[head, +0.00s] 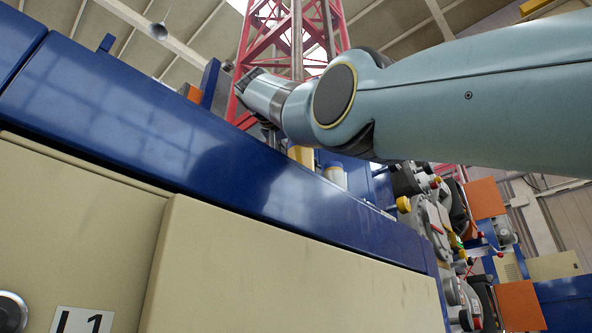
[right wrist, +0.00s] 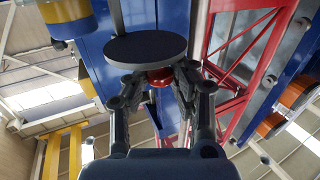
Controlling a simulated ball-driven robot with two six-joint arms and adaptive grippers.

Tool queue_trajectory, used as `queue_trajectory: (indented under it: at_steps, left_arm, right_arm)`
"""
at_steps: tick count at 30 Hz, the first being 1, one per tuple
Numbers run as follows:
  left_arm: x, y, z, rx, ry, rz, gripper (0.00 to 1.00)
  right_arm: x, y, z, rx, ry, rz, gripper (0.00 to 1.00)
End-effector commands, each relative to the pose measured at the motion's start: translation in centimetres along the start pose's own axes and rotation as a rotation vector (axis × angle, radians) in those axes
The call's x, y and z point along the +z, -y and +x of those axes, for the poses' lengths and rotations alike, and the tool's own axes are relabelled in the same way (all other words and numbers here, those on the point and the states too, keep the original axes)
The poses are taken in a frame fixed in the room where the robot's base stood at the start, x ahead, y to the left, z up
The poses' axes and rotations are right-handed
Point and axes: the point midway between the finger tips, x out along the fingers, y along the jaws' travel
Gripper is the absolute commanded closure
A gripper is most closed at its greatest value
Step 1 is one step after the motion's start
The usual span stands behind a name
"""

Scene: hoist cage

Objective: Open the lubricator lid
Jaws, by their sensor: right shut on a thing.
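In the right wrist view a round dark-grey disc (right wrist: 145,48), which looks like the lid, has a small red knob (right wrist: 160,78) at its near side. My right gripper (right wrist: 158,85) has its two fingers closed on the red knob, one on each side. In the head view my right arm reaches in from the right, and my right gripper (head: 270,132) is mostly hidden behind its own wrist, above the blue beam. The lid and knob cannot be made out there. I cannot tell what lies under the disc. My left gripper is out of view.
A long blue beam (head: 180,130) tops beige panels (head: 80,225) across the left. A red lattice mast (head: 285,35) rises behind my wrist. Machinery with orange plates (head: 485,198) stands at the right.

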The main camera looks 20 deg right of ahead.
Motion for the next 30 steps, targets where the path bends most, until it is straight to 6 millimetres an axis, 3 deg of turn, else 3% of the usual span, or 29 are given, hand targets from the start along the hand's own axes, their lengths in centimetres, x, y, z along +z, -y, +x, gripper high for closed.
queue_trajectory:
  at_steps: [7, 8, 13, 30]
  left_arm:
    - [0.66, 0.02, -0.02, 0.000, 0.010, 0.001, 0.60]
    - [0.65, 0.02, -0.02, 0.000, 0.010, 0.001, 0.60]
    - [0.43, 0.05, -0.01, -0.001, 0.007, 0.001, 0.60]
    - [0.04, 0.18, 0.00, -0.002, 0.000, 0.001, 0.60]
  right_arm:
    - [-0.07, 0.01, -0.04, -0.001, -0.001, 0.001, 1.00]
    - [-0.07, 0.01, -0.04, -0.001, -0.001, 0.001, 0.74]
    - [-0.03, -0.01, -0.01, -0.001, 0.000, 0.000, 0.52]
    - [0.07, -0.27, 0.52, -0.013, 0.001, 0.002, 0.52]
